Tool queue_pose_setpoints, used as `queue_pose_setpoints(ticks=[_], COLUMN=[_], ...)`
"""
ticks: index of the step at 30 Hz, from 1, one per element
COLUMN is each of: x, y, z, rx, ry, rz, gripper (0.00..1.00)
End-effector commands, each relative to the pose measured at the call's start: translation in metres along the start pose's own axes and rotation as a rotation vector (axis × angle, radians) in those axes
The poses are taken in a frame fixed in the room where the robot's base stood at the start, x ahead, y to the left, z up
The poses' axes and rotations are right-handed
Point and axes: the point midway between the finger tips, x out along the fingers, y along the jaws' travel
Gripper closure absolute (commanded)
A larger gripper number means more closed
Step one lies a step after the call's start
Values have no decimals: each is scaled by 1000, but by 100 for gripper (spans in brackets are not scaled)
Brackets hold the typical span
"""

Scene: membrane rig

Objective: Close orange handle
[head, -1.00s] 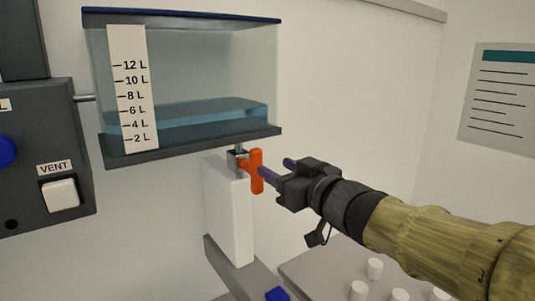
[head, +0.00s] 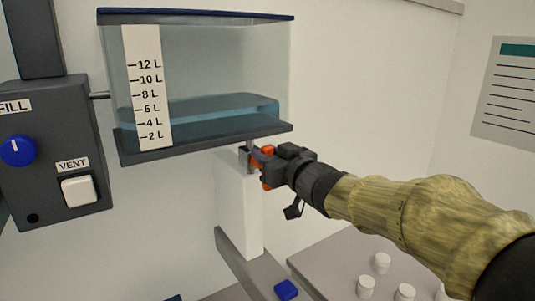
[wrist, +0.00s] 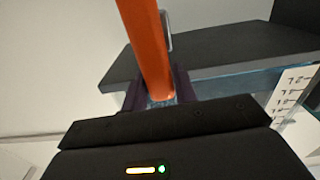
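The orange handle (head: 267,185) is on the valve under the clear tank, at the top of a white post. It is mostly hidden behind my gripper in the head view, with orange showing above and below it. In the wrist view the orange handle (wrist: 147,45) runs up as a tilted bar between my two dark fingers. My gripper (wrist: 159,92) is around the handle, with a finger close on each side. Whether the fingers press on it cannot be told. My gripper also shows in the head view (head: 268,164), reaching in from the right.
The tank (head: 200,70) holds blue water near the 6 L mark. A grey panel (head: 45,145) with a blue FILL knob (head: 18,151) and white VENT button (head: 78,189) stands left. The white post (head: 239,215) is below. Several white caps lie on the bench (head: 330,260).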

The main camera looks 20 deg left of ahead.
Motion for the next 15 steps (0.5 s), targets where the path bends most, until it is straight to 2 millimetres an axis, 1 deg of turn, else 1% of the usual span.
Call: queue_pose_setpoints(ticks=[1,2,3,4,15], x=[0,0,0,0,0], y=[0,0,0,0,-2], z=[0,0,0,0,1], rx=[0,0,0,0,-40], ry=[0,0,0,0,1], rz=[0,0,0,0,0], gripper=[82,88,96,97,97])
